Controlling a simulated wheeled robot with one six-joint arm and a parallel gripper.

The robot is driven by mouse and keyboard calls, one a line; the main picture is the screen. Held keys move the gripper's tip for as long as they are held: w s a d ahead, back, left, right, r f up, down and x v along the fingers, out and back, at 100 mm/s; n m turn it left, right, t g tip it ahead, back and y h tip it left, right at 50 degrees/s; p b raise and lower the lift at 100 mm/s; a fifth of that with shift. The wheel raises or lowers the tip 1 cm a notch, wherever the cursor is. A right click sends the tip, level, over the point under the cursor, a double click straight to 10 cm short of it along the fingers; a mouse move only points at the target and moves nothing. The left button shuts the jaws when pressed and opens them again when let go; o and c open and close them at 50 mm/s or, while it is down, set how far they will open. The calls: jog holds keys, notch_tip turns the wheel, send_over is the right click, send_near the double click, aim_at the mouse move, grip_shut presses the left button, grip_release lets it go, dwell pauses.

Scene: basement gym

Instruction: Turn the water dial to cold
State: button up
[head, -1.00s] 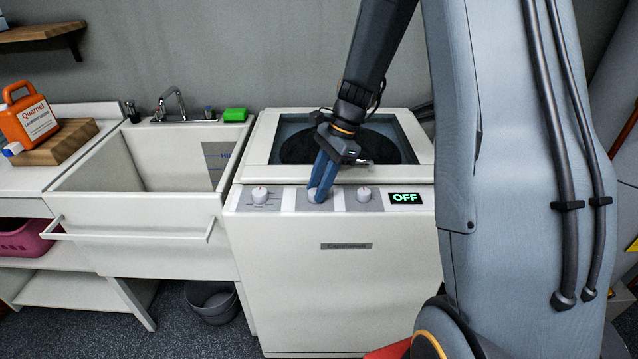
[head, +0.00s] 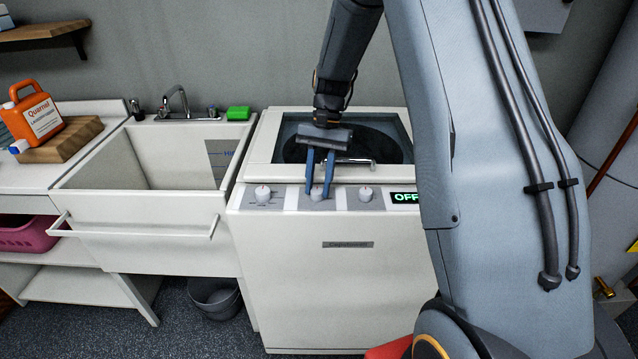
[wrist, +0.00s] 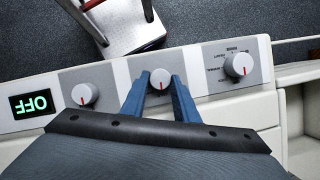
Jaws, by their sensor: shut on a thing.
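The white washing machine (head: 290,270) has three round white dials on its front panel. My gripper (head: 317,191) reaches down over the lid and is shut on the middle dial (wrist: 160,79), with one blue finger on each side of it. In the wrist view a red mark on this dial points down toward my gripper. The left dial (head: 263,194) also shows in the wrist view (wrist: 238,65), at the right. The right dial (head: 365,194) shows there (wrist: 84,95) at the left. The labels around the middle dial are too small to read.
A green OFF display (head: 404,198) is partly behind my arm in the head view. A white sink (head: 140,215) with a tap (head: 175,100) and a green sponge (head: 238,113) stands at the left. An orange detergent jug (head: 32,112) stands beyond it.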

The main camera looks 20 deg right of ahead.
jog(key=shift+n, duration=0.4)
jog(key=o, duration=1.1)
jog(key=shift+c, duration=0.2)
jog(key=shift+w+r, duration=0.1)
jog(key=b+v, duration=0.2)
jog(key=v, duration=0.5)
jog(key=shift+r, duration=0.35)
jog(key=shift+a, duration=0.1)
jog(key=s+a+f+n+t+h, duration=0.1)
jog(key=s+f+n+t, duration=0.1)
jog(key=s, duration=0.8)
jog(key=s+a+f+n+t+h, duration=0.1)
jog(key=s+f+n+t, duration=0.2)
jog(key=s, duration=0.8)
jog(key=shift+n+h, duration=0.4)
jog(key=shift+n, duration=0.3)
